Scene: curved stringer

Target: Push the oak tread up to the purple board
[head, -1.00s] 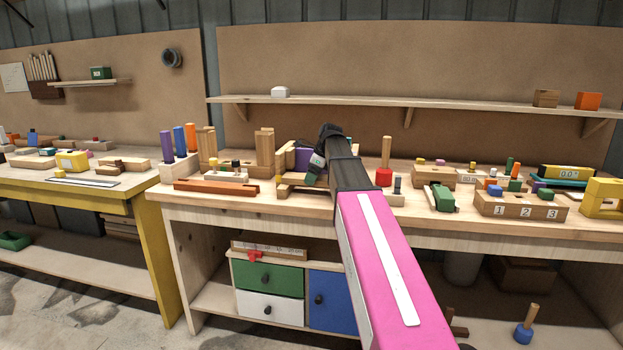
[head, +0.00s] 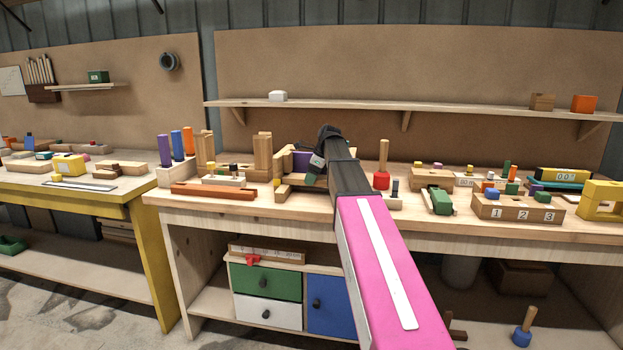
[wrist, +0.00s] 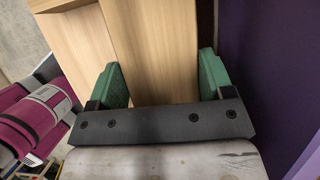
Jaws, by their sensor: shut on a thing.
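In the wrist view my gripper (wrist: 162,80) has its two green fingers on either side of a pale wooden piece, which I take to be the oak tread (wrist: 155,50), and is shut on it. The purple board (wrist: 265,70) stands to the right of the right finger. A dark strip shows between the wood and the purple board, so I cannot tell whether they touch. In the head view the purple board (head: 302,159) shows partly behind my gripper (head: 312,176). The tread is mostly hidden there by my arm.
An orange-brown wooden bar (head: 213,191) lies to the left near the bench's front edge. Upright wooden blocks (head: 263,157) stand left of the gripper. A red cylinder with a peg (head: 382,180) and a green block (head: 438,200) stand to the right. A shelf (head: 350,105) runs above.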

